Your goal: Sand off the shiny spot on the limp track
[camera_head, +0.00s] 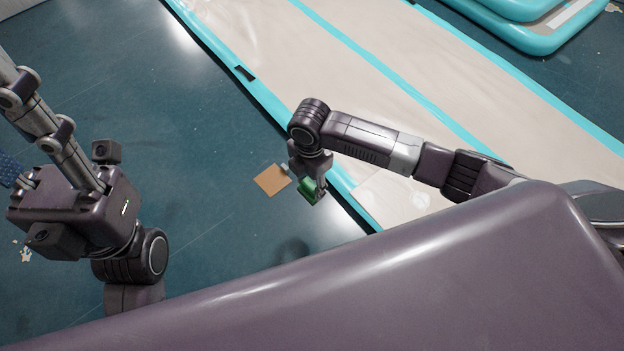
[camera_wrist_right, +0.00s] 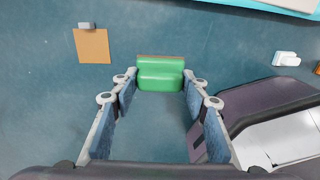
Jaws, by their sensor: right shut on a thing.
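My right gripper (camera_head: 311,190) is shut on a green sanding block (camera_head: 308,187) with a thin brown edge. In the right wrist view the block (camera_wrist_right: 160,74) sits between the fingertips. It is above the floor, just left of the track's near edge. The limp track (camera_head: 400,80) is a long beige strip with turquoise borders, running diagonally across the head view. A faint paler patch (camera_head: 385,190) shows on it beside my right forearm; I cannot tell whether this is the shiny spot. My left gripper is only partly in the head view at the left, and its fingertips do not show.
A brown square sheet (camera_head: 271,179) lies on the dark teal floor left of the block, with a small grey piece (camera_wrist_right: 87,26) at its edge. A small white item (camera_wrist_right: 285,58) lies at the right in the wrist view. Turquoise-edged inflatables (camera_head: 530,35) are stacked at top right.

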